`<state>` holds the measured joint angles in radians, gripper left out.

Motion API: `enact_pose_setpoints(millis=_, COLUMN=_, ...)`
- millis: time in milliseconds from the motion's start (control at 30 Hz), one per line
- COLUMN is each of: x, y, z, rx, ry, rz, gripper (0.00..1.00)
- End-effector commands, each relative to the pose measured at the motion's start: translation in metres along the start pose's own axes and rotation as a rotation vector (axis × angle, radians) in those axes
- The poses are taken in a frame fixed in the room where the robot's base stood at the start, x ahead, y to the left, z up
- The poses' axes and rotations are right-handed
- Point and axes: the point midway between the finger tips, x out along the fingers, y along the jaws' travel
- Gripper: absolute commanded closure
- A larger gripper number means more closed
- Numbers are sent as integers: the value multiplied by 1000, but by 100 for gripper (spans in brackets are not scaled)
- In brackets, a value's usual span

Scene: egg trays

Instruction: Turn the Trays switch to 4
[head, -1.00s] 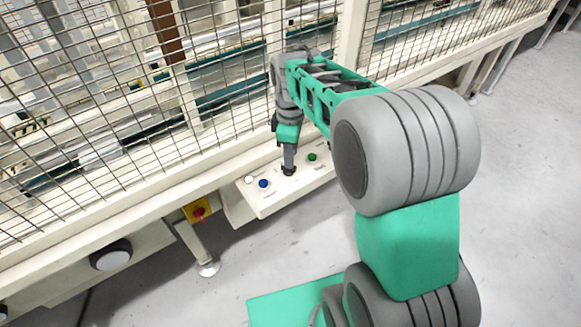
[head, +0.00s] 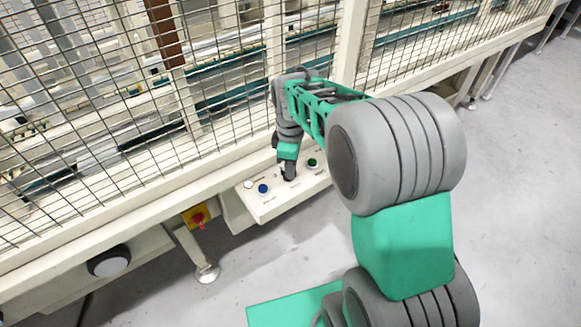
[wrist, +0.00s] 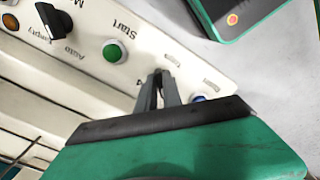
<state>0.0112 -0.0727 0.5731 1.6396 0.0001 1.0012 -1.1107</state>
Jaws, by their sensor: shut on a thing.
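The Trays switch is hidden between and below my gripper's fingers, so I cannot tell which way it points. My gripper (head: 288,174) reaches down to the cream control panel (head: 272,207) and is shut on the switch. In the wrist view the two dark fingers (wrist: 160,88) are close together over the panel face (wrist: 138,60). A printed 4 shows just left of the fingers. Other small labels near the fingers are too blurred to read.
A green Start button (wrist: 113,51) and a black Auto selector knob (wrist: 55,20) are to the left. A blue button (head: 263,188) and a white one (head: 248,184) are beside my gripper. A red knob on yellow (head: 198,217) sits lower left. Wire fencing (head: 95,120) rises behind.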

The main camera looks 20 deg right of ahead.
Motion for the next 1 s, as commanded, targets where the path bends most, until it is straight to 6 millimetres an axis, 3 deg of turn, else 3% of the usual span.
enact_pose_setpoints(millis=567, x=-1, y=-1, z=0, rx=27, ry=-1, rz=-1, gripper=100)
enact_pose_setpoints(millis=1000, x=-3, y=-2, z=0, rx=302, ry=-2, rz=-2, gripper=100)
